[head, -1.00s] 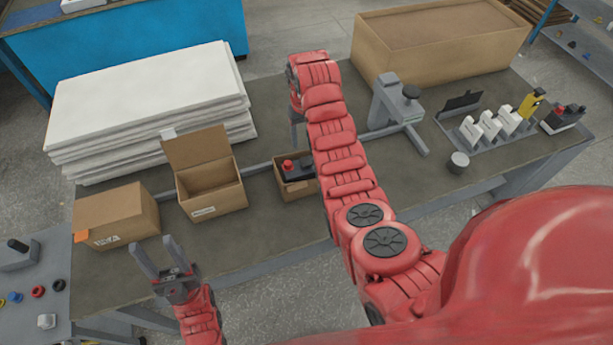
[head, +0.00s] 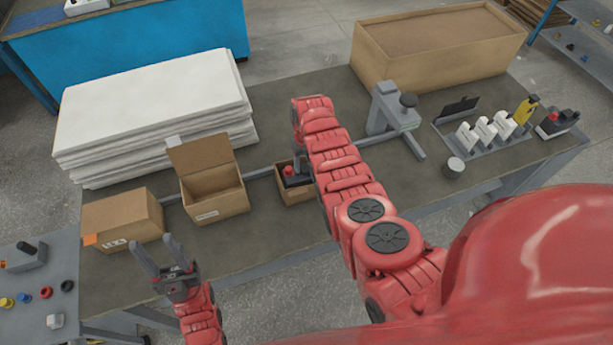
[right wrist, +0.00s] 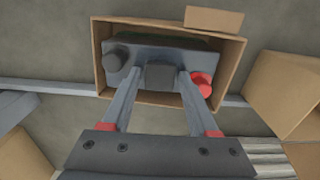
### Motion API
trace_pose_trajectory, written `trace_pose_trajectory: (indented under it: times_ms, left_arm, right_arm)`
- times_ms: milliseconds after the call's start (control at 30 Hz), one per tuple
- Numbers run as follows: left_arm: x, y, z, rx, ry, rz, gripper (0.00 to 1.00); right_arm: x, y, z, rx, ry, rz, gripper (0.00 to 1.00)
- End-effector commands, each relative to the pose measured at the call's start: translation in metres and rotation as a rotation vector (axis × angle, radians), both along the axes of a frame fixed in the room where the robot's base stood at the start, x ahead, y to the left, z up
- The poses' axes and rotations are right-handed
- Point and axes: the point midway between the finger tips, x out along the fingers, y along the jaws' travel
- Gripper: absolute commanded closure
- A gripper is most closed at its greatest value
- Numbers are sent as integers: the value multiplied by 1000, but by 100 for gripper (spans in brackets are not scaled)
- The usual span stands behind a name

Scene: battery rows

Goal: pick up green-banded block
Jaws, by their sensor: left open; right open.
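A grey block (right wrist: 148,58) with one red and one dark terminal sits inside a small open cardboard box (head: 294,194). A thin dark green strip shows along its far edge in the right wrist view. In the head view the block (head: 296,179) is partly hidden by my right arm. My right gripper (right wrist: 159,76) is open over the box, its fingers on either side of the block's dark middle piece. I cannot tell whether they touch it. My left gripper (head: 157,251) is open and empty near the table's front left.
An open carton (head: 213,190) and a closed carton (head: 122,220) stand left of the small box. White stacked sheets (head: 150,105) lie behind. A grey stand (head: 385,105), a small cylinder (head: 453,168) and a rack (head: 500,143) of white pieces are to the right.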

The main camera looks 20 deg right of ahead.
Motion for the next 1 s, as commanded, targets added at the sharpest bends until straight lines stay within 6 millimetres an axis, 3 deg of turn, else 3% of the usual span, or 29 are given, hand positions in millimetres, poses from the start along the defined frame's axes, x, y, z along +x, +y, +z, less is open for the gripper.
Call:
trace_pose_trajectory:
  times_ms: [333,667,1000]
  left_arm:
    - [0,0,0,0,0,0,50]
    - [0,0,0,0,0,0,50]
    - [0,0,0,0,0,0,50]
  right_arm:
    - [-1,0,-3,0,3,1,42]
    - [-1,0,-3,0,3,1,100]
    - [-1,0,-3,0,2,0,100]
